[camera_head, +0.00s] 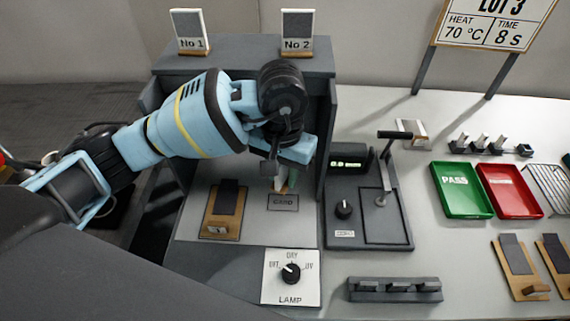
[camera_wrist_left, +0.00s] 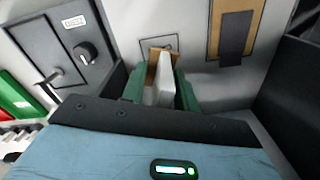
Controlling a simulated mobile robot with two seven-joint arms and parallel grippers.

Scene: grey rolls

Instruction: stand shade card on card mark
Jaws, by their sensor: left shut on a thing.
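My left gripper (camera_head: 287,180) is inside the grey booth, its green fingers pointing down. In the left wrist view the gripper (camera_wrist_left: 160,92) is shut on the shade card (camera_wrist_left: 165,85), a white piece with a tan part beside it. A small pale part of the card (camera_head: 281,184) shows in the head view, just above the far edge of the card mark. The card mark (camera_head: 283,203) is a grey rectangle lettered CARD on the booth floor; it is partly hidden in the left wrist view (camera_wrist_left: 158,43). I cannot tell whether the card touches the floor. My right gripper is not in view.
A tan board with a dark strip (camera_head: 222,212) lies left of the mark. The booth's right wall (camera_head: 327,150) stands close to the gripper. A lamp dial (camera_head: 291,275) is in front; a lever unit (camera_head: 368,215), green tray (camera_head: 462,190) and red tray (camera_head: 509,190) are right.

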